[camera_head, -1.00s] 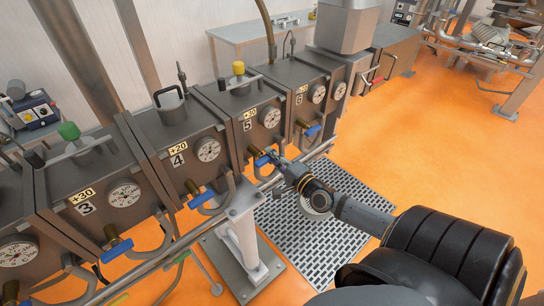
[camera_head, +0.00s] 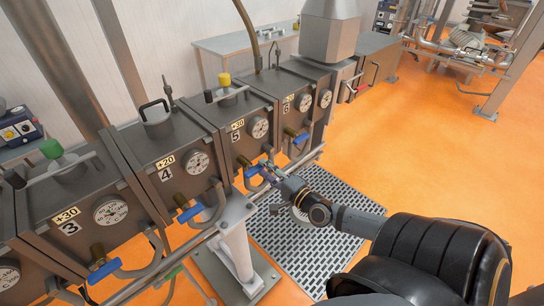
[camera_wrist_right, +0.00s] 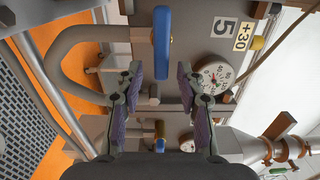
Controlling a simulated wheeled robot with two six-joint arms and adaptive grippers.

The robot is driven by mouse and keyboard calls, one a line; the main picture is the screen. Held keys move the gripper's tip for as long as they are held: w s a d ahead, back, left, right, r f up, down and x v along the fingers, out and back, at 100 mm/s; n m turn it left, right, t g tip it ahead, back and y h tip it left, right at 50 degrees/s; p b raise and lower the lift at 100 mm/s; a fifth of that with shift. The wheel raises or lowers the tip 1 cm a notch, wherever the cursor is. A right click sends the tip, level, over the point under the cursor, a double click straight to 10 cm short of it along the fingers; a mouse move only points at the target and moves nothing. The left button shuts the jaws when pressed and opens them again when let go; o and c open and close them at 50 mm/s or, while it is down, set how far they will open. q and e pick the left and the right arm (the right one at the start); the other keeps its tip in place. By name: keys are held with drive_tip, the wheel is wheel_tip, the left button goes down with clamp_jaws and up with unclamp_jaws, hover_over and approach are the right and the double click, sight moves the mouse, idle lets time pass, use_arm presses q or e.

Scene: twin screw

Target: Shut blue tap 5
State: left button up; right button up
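Box 5 (camera_head: 238,155) carries the plate "5", a +30 label and a round gauge (camera_head: 260,128). Its tap, with a blue handle (camera_head: 251,172), sticks out low on the front. In the right wrist view the blue handle (camera_wrist_right: 161,40) stands upright in the picture, just beyond my fingertips. My right gripper (camera_head: 266,174) is beside the handle in the head view. In the right wrist view my right gripper (camera_wrist_right: 160,72) is open, its two fingers apart and nothing clearly held between them. I cannot tell whether a fingertip touches the handle. My left gripper is not in view.
Blue taps of box 4 (camera_head: 189,214), box 3 (camera_head: 104,271) and box 6 (camera_head: 301,138) are nearby. Grey curved pipes and a long rail (camera_head: 140,283) run below the boxes. A floor grate (camera_head: 315,235) lies under my right arm. The orange floor at right is open.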

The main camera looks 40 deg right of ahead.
drive_tip(key=s, duration=0.5)
drive_tip(key=shift+d, duration=0.2)
idle(0.3)
